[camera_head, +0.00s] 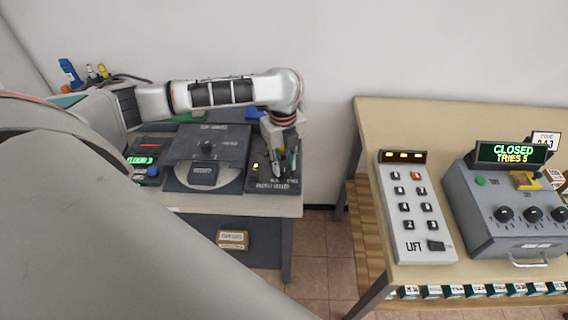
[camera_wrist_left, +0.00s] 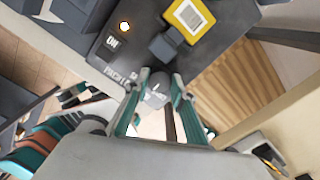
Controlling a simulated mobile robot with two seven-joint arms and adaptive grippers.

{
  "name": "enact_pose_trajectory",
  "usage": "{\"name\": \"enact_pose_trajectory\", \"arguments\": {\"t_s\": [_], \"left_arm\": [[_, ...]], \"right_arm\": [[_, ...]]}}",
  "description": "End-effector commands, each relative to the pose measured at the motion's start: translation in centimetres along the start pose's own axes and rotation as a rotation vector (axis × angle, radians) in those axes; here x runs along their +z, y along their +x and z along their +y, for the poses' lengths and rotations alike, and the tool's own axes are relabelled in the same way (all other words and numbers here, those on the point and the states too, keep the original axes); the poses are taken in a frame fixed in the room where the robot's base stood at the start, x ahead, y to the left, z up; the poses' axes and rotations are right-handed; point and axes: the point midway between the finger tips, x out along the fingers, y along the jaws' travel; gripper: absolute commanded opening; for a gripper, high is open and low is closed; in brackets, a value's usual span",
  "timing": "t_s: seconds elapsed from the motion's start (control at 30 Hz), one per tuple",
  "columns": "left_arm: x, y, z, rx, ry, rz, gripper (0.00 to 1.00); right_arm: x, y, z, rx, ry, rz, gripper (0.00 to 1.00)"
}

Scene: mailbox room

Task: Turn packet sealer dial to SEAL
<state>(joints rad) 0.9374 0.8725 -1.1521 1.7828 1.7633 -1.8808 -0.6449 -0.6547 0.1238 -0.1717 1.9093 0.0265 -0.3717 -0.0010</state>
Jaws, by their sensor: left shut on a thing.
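The packet sealer (camera_head: 264,184) is a dark panel at the right end of the left table, with a small lit amber lamp. My left gripper (camera_head: 282,164) reaches down over it and hides much of its face. My left gripper's teal fingers (camera_wrist_left: 157,100) are shut on a light grey dial (camera_wrist_left: 157,91) at the panel's edge. Its pointer and the SEAL mark cannot be read. My right gripper is not in view.
A right table holds a LIFT keypad (camera_head: 412,205) and a grey box (camera_head: 512,215) reading "CLOSED TRIES 5". A floor gap separates the tables.

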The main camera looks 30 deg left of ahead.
Motion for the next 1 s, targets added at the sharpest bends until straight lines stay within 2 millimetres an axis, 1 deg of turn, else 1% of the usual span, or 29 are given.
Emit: {"name": "enact_pose_trajectory", "arguments": {"t_s": [0.27,0.6,0.8,1.0], "left_arm": [[0.06,-0.07,-0.06,-0.001,0.261,0.004,0.03],[0.04,-0.03,-0.05,0.0,0.559,0.009,0.03],[0.03,-0.02,-0.06,0.0,0.684,0.012,0.03],[0.02,-0.02,-0.07,0.0,0.762,0.013,0.03]], "right_arm": [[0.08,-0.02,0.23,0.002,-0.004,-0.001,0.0],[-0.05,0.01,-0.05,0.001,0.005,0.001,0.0],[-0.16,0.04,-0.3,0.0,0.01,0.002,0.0],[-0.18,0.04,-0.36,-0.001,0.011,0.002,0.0]]}}
